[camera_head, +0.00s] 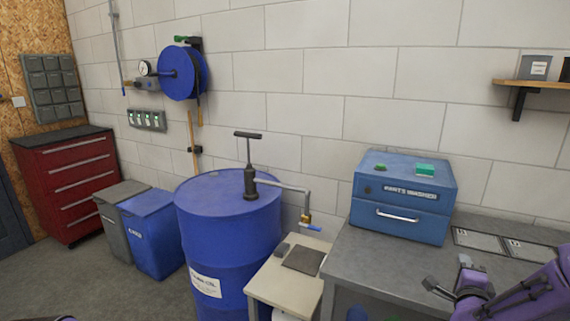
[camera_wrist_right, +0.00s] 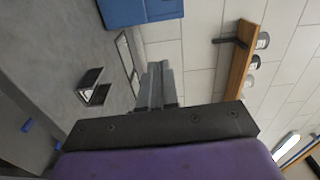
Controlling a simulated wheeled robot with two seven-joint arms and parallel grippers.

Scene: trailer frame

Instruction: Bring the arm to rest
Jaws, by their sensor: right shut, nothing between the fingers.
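My right arm comes in from the right edge of the head view in purple. Its gripper (camera_head: 437,288) is above the grey workbench (camera_head: 390,262), in front of the blue parts washer. In the right wrist view its two grey fingers (camera_wrist_right: 160,86) are together with nothing between them. My left gripper is not in view; only a sliver of purple shows at the bottom left edge of the head view.
The blue parts washer (camera_head: 401,207) stands on the bench. A blue drum (camera_head: 225,240) with a hand pump is to its left. A wall shelf (camera_head: 535,85) holds cans. A dark angled bracket (camera_wrist_right: 92,88) shows on the grey surface in the right wrist view.

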